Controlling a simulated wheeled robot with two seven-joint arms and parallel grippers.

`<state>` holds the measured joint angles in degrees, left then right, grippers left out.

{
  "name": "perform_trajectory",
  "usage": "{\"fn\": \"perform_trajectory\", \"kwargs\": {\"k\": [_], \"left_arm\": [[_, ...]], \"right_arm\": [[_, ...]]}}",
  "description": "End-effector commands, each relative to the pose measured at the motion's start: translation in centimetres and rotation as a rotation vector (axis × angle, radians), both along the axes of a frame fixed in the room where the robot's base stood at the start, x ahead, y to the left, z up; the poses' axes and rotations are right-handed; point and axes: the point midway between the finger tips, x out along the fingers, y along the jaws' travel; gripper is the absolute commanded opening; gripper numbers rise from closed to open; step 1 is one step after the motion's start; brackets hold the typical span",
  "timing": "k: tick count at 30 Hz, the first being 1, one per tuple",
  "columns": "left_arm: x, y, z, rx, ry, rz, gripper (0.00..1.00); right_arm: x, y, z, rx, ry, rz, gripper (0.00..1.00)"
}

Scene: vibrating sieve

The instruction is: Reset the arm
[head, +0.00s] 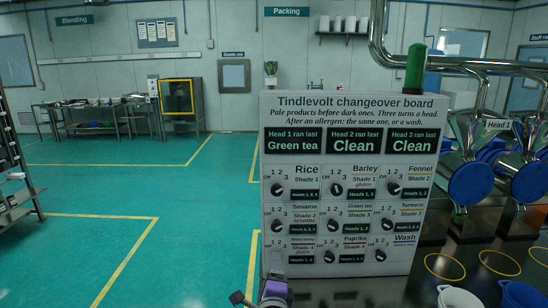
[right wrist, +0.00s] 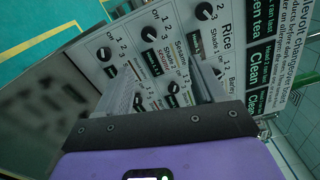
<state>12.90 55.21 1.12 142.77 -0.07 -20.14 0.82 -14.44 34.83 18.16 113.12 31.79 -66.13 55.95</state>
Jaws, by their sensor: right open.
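My right gripper (head: 272,278) shows at the bottom of the head view, in front of the lower left of the changeover board (head: 350,278). In the right wrist view my right gripper (right wrist: 165,85) has its two grey fingers spread apart with nothing held between them. The board's dials and labels lie beyond the fingers, and I cannot tell whether a finger touches the board. The Rice dial (head: 281,190) and Sesame dial (head: 277,224) show above the gripper in the head view. My left gripper is not in view.
The board has several dials and three head displays; head 1 reads Green tea, heads 2 and 3 read Clean. A green lamp (head: 415,70) rises behind it. Blue-capped steel heads (head: 470,184) and cups (head: 458,297) are at right. Open green floor (head: 90,190) lies left.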

Motion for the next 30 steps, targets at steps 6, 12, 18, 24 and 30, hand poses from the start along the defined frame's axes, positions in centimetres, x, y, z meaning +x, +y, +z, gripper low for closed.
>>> {"fn": "perform_trajectory", "kwargs": {"k": [6, 12, 18, 24, 30], "left_arm": [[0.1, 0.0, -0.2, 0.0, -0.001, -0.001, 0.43], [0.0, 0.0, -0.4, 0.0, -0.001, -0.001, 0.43], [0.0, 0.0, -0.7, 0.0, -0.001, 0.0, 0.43], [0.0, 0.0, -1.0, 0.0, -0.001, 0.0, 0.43], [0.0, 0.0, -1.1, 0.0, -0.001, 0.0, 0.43]], "right_arm": [[-0.2, -1.2, -8.2, -0.217, 0.158, 0.087, 0.69], [-2.8, -3.4, -19.0, -0.48, 0.374, 0.247, 0.69], [-10.7, -6.3, -31.8, -0.758, 0.644, 0.554, 0.69], [-22.0, -8.8, -40.4, -0.912, 0.848, 0.942, 0.69], [-30.3, -9.8, -43.4, -0.947, 0.923, 1.231, 0.69]]}}
